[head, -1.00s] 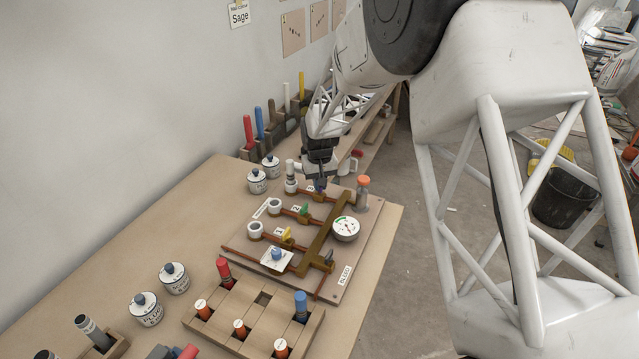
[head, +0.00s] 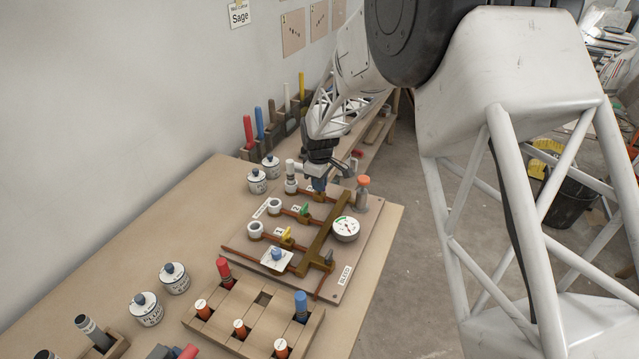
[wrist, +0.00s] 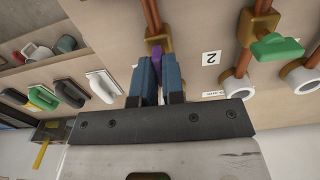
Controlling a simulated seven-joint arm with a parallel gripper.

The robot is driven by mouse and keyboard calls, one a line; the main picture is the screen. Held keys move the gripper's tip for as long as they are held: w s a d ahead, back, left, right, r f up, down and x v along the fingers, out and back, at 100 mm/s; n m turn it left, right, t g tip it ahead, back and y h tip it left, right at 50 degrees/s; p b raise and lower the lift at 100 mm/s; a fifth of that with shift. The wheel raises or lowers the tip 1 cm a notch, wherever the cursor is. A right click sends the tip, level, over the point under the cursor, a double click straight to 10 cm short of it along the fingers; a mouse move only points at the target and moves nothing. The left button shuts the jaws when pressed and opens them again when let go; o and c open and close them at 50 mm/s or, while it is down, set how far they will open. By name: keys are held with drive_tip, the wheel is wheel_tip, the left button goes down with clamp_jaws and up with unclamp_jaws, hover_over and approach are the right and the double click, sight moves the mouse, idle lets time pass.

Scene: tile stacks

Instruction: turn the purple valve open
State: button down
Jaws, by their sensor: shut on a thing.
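The purple valve handle (wrist: 156,54) shows in the wrist view on a brass fitting (wrist: 155,35) of a copper pipe. Its visible part runs roughly along that pipe. My gripper (wrist: 157,68) has its two blue fingers on either side of the handle, shut on it. In the head view my gripper (head: 318,186) points down at the far end of the pipe board (head: 353,262), and it hides the purple handle there.
A yellow valve (head: 286,234), a gauge (head: 346,228) and an orange-capped bottle (head: 362,192) are also on the board. White-collared pipe ends (head: 274,206) stand along its left.

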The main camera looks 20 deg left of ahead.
drive_tip(key=shift+n, duration=0.3)
drive_tip(key=c, duration=1.2)
unclamp_jaws()
drive_tip(key=shift+r, duration=0.15)
drive_tip(key=shift+r, duration=3.8)
